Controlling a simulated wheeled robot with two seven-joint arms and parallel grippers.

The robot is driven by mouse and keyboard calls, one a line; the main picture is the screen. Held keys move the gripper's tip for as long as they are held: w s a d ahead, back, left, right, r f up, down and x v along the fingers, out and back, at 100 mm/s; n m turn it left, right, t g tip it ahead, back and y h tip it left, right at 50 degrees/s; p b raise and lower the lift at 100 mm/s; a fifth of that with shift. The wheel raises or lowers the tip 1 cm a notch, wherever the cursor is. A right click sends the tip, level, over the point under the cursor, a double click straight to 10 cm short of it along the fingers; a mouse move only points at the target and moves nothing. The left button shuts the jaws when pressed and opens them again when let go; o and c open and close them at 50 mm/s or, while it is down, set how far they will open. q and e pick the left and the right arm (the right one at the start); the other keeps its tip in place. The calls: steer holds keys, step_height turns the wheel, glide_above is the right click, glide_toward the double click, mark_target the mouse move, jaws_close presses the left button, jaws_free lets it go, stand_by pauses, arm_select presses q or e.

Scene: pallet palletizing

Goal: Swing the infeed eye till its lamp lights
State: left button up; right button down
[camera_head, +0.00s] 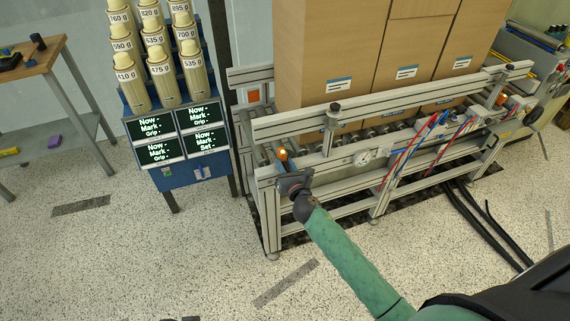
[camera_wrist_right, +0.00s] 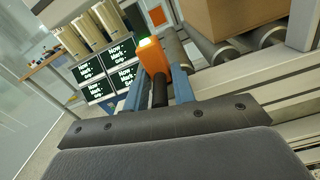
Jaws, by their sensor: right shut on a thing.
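The infeed eye (camera_head: 283,154) is a small orange block at the near left end of the roller conveyor. In the right wrist view the orange block (camera_wrist_right: 153,58) stands on a dark stem, with a bright green spot on its top. In the head view its top looks bright yellow-orange. My right gripper (camera_head: 291,181) reaches in from below and is shut at the eye's mount. In the right wrist view the blue fingers (camera_wrist_right: 158,93) stand on both sides of the dark stem. The exact contact is partly hidden. My left gripper is not in view.
Tall cartons (camera_head: 330,60) stand on the conveyor (camera_head: 300,122). An orange square (camera_head: 254,96) is on the far frame. A blue stand (camera_head: 190,170) with screens and labelled cylinders is to the left, beside a wooden bench (camera_head: 30,62). Black cables cross the floor at right. Front-left floor is open.

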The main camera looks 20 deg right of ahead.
steer(key=shift+r, duration=0.1)
steer(key=c, duration=1.4)
jaws_free()
steer(key=shift+c, duration=0.2)
steer(key=shift+s, duration=0.6)
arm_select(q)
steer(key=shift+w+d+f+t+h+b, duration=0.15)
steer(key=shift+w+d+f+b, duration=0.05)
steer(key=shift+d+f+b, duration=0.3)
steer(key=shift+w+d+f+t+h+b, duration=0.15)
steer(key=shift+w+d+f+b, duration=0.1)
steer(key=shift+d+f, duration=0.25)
arm_select(e)
steer(key=s, duration=0.6)
steer(key=shift+s, duration=0.25)
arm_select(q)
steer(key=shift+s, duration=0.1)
arm_select(e)
steer(key=shift+d, duration=0.15)
